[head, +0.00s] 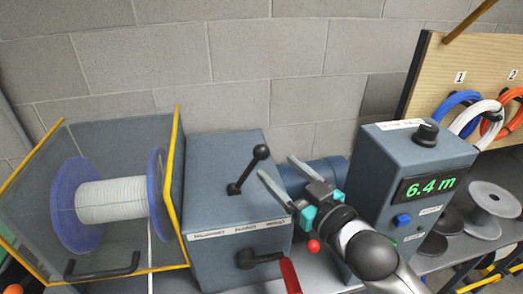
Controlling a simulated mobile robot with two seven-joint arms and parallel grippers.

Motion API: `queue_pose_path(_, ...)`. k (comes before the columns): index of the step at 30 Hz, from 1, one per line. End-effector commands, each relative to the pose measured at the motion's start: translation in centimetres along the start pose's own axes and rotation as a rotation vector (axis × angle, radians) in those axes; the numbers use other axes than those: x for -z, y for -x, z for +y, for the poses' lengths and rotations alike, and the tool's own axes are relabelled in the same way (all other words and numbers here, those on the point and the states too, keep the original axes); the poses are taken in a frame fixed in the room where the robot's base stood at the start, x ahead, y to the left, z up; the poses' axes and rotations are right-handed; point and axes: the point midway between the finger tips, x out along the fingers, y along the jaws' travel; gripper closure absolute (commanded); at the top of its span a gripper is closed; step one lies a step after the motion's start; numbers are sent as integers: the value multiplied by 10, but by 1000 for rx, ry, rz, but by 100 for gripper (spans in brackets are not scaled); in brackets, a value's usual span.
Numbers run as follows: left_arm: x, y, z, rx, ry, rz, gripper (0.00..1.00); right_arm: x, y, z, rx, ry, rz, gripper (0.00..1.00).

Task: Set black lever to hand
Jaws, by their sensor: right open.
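The black lever (248,168) with a ball knob stands on top of the blue-grey gearbox (208,160). It leans up and to the right from its slot. A white label strip (240,230) with several words runs along the box's front top edge; the words are too small to read surely. My right gripper (277,167) is open and empty, just right of the lever. Its two grey fingers point toward the lever's knob, and I see no clear contact. My left gripper is not in view.
A spool of white line (112,200) sits in a yellow-edged guard at left. A black crank (258,259) and a red handle (290,277) are on the box's front. A meter box (410,170) reading 6.4 m stands right. Coiled cables (483,118) hang behind it.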

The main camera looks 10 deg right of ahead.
Motion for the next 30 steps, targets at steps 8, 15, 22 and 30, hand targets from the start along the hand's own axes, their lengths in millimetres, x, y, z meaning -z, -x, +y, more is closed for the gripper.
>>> queue_pose_path(8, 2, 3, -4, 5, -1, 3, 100, 1, -41, 0, -1, -1, 2, 25)
queue_pose_path(15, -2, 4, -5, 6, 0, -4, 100, 0, -68, 0, -1, -1, 0, 25)
queue_pose_path(22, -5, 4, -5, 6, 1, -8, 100, 0, -76, 0, 0, 0, 0, 25)
queue_pose_path(30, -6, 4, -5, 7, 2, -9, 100, 0, -76, 0, 0, 0, 0, 29)
